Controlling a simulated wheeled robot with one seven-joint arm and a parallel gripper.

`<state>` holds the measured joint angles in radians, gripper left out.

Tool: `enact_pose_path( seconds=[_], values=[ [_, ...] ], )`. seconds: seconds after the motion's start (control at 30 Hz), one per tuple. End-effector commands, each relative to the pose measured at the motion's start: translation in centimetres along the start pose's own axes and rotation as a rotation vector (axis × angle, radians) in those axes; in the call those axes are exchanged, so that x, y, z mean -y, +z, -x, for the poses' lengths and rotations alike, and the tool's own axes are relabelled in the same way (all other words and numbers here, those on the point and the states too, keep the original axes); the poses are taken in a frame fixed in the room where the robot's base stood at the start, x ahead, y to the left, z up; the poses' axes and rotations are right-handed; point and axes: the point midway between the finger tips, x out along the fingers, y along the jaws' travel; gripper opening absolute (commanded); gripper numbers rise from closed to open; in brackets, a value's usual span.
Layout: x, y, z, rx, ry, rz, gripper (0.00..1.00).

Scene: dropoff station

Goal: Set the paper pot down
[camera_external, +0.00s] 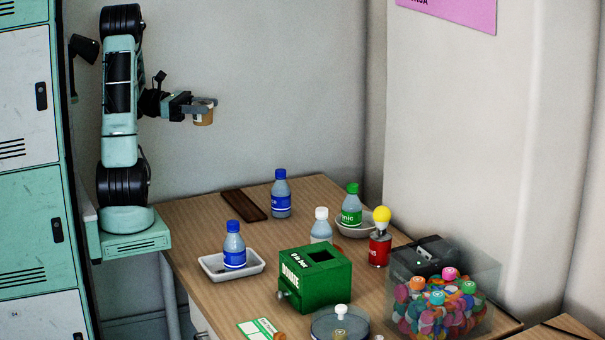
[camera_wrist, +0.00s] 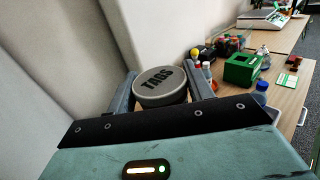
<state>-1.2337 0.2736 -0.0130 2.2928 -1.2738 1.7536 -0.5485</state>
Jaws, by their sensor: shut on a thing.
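The paper pot (camera_external: 203,117) is a small tan pot with a pale label. My gripper (camera_external: 207,103) is shut on it and holds it upright in the air, well above the back left of the wooden table (camera_external: 190,215). In the wrist view the pot's grey lid, marked TAGS (camera_wrist: 159,82), sits between my two fingers (camera_wrist: 163,84). The pot's underside is hidden in the wrist view. Nothing touches the pot but my fingers.
A dark flat board (camera_external: 243,205) lies at the table's back left. A blue-capped bottle (camera_external: 281,198) stands beside it. A white tray (camera_external: 213,270) holds another blue-capped bottle. A green box (camera_external: 318,290) and a clear bin of colourful items (camera_external: 405,310) stand nearer the front. Bare wood shows at the left.

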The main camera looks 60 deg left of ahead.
Motion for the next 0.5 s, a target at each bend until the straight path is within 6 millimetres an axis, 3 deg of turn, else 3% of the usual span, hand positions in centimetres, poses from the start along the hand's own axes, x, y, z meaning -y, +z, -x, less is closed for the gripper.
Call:
enact_pose_path(
  seconds=[0.17, 0.3, 0.5],
  values=[
    [-1.9, -0.3, -3.3, 0.003, 0.007, 0.008, 0.23],
    [-3.8, -3.1, -8.6, 0.003, 0.104, 0.018, 0.22],
    [-4.2, -7.8, -13.9, -0.001, 0.293, 0.02, 0.23]
  ],
)
